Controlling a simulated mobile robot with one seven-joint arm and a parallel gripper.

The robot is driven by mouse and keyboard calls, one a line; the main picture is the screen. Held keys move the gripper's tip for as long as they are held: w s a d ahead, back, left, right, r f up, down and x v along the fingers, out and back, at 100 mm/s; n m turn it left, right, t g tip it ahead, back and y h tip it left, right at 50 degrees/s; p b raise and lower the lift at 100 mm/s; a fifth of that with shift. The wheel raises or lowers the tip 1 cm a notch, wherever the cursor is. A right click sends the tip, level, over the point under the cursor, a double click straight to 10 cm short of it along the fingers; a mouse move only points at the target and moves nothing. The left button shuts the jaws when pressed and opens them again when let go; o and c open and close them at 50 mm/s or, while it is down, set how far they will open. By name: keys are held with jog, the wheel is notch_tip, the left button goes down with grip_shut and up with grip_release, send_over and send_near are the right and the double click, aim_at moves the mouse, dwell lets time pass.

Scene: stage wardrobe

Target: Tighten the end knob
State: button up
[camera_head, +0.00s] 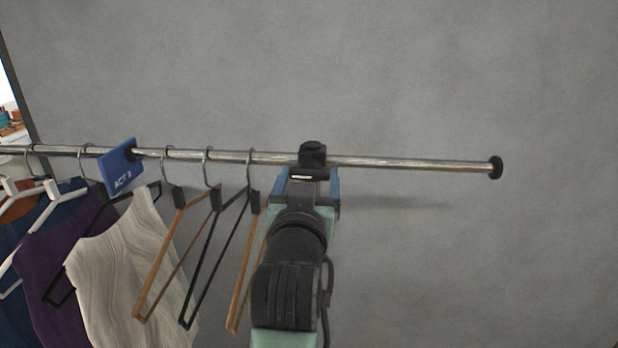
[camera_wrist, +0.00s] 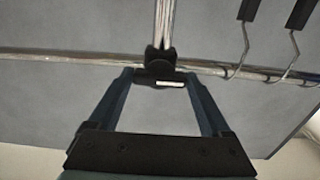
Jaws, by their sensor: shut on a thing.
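The clothes rail (camera_head: 420,164) runs across the head view, with a black clamp fitting (camera_head: 313,152) around it right of the hangers. The black knob (camera_wrist: 158,77), with a small white mark, sits on the near side of this fitting. My gripper (camera_head: 309,177) has its blue fingers on either side of the knob and is shut on it; the wrist view also shows my gripper (camera_wrist: 158,78) there. My fingers and wrist hide part of the knob in the head view. A round black cap (camera_head: 495,167) closes the rail's right end.
Bare hangers (camera_head: 207,250) hang close left of my arm. Further left are a blue ACT 1 sign (camera_head: 121,168), a cream top (camera_head: 125,265) and a purple garment (camera_head: 52,265). A metal post (camera_wrist: 165,22) meets the fitting. Right of my arm is clear.

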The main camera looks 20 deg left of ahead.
jog(key=shift+m, duration=0.3)
jog(key=m+b, duration=0.1)
jog(key=m, duration=0.2)
jog(key=shift+m, duration=0.4)
jog(key=m+b, duration=0.1)
jog(key=m, duration=0.3)
jog(key=shift+m, duration=0.3)
jog(key=m+b, duration=0.2)
jog(key=m, duration=0.3)
jog(key=shift+f, duration=0.1)
jog(key=shift+m+b, duration=0.5)
jog(key=shift+m, duration=1.4)
jog(key=o, duration=1.2)
jog(key=shift+c, duration=0.2)
